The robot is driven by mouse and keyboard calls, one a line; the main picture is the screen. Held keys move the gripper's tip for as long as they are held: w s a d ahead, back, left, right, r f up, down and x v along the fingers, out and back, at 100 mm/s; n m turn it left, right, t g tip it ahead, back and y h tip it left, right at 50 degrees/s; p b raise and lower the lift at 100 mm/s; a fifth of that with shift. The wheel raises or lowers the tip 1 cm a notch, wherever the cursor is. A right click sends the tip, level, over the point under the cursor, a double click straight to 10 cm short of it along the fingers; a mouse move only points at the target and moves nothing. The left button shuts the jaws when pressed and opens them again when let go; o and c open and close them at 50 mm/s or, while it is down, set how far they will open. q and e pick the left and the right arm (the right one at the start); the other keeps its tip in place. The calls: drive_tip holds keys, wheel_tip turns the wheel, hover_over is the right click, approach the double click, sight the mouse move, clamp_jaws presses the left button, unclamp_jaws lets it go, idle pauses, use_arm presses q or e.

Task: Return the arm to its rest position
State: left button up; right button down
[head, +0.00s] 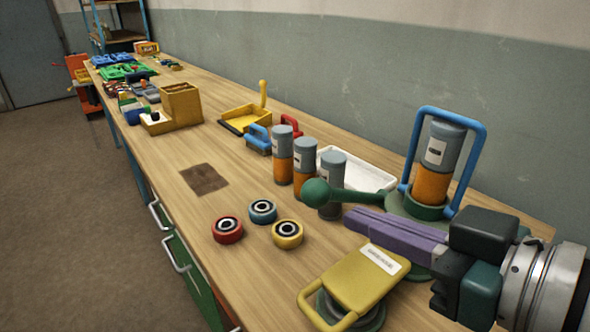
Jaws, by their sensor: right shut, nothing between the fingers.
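My right gripper (354,220) comes in from the right edge, with a silver wrist, dark blocks and long purple fingers. The fingers are shut together and empty, over the near right part of the workbench (235,235). The fingertips show near the green lever with a ball end (317,192); I cannot tell whether they touch it. The gripper hides part of the green base below it. My left gripper is not in view.
A grey-orange cylinder (438,160) stands inside a blue frame (478,165). Three similar cylinders (305,165) stand left of a white tray (370,172). Red, blue and yellow rollers (287,234) and a yellow handled plate (352,281) lie nearer. A yellow dustpan (245,117) lies farther back.

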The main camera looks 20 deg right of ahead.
idle(0.6)
drive_tip(key=s+d+f+m+g+h, duration=0.1)
drive_tip(key=s+f+g+h, duration=0.15)
drive_tip(key=s+g, duration=0.4)
drive_tip(key=s+d+f+m+g+h, duration=0.15)
drive_tip(key=s+f+g, duration=0.25)
drive_tip(key=s, duration=0.5)
wheel_tip(320, 180, up, 36)
drive_tip(key=p, duration=3.6)
drive_tip(key=shift+a+r+h+p, duration=0.25)
drive_tip(key=shift+a+h+p, duration=0.1)
drive_tip(key=shift+h, duration=0.05)
